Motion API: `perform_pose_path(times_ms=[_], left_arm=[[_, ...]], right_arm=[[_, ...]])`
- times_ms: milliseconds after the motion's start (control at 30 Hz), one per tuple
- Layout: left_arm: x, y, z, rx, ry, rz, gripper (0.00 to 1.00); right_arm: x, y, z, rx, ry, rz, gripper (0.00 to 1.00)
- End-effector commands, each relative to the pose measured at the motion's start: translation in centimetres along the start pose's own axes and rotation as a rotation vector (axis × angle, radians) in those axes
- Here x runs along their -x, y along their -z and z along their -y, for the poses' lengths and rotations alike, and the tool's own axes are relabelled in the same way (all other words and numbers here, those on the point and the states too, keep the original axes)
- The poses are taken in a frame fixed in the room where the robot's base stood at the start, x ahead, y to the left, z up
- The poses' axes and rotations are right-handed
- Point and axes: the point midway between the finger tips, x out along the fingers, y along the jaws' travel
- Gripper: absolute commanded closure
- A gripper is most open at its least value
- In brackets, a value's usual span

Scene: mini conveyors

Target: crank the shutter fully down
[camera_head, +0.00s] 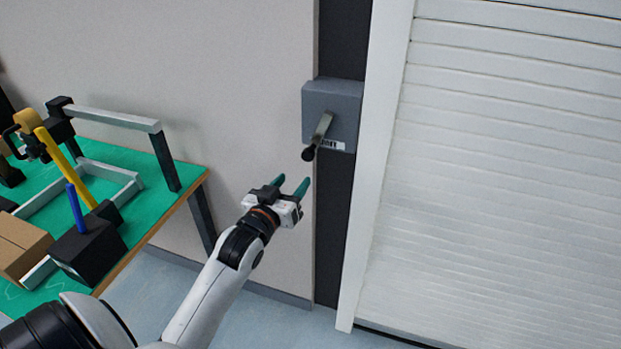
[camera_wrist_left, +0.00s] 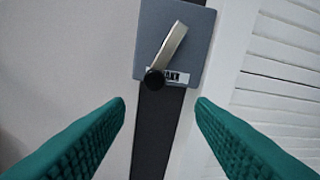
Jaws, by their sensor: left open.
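A white slatted shutter (camera_head: 500,170) fills the right side of the head view, and its lower edge is near the floor. A grey crank box (camera_head: 345,100) is mounted on a dark vertical strip left of the shutter. Its metal crank arm (camera_head: 321,127) points down and slightly left, ending in a black knob (camera_head: 308,154). My left gripper (camera_head: 290,185) is open and empty, below and slightly left of the knob. In the left wrist view the knob (camera_wrist_left: 154,79) lies ahead between the two green fingers, apart from them. My right gripper is not in view.
A green-topped table (camera_head: 150,165) stands at the left with a metal frame, a cardboard box (camera_head: 20,245), a black block with a blue rod (camera_head: 76,208) and a yellow bar. The wall and floor around my left gripper are clear.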

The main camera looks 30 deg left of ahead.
Motion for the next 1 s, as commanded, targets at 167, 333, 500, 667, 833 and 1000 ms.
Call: perform_pose_path(times_ms=[167,333,500,667,833,1000], left_arm=[[0.4,0.1,-0.4,-0.321,-0.035,0.030,0.50],[-0.4,-0.6,-0.5,-0.372,-0.045,0.036,0.50],[-3.4,-0.8,-0.5,-0.367,-0.045,0.035,0.50],[-6.7,-0.9,-0.7,-0.365,-0.045,0.035,0.50],[-9.5,-0.9,-0.8,-0.365,-0.044,0.034,0.50],[-11.1,-0.9,-0.9,-0.365,-0.044,0.035,0.50]], right_arm=[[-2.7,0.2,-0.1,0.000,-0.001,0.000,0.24],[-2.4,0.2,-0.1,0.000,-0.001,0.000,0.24],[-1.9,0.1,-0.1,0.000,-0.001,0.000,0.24],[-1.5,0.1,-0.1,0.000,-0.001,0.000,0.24],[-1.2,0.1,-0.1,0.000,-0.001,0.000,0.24],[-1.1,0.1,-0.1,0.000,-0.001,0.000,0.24]])
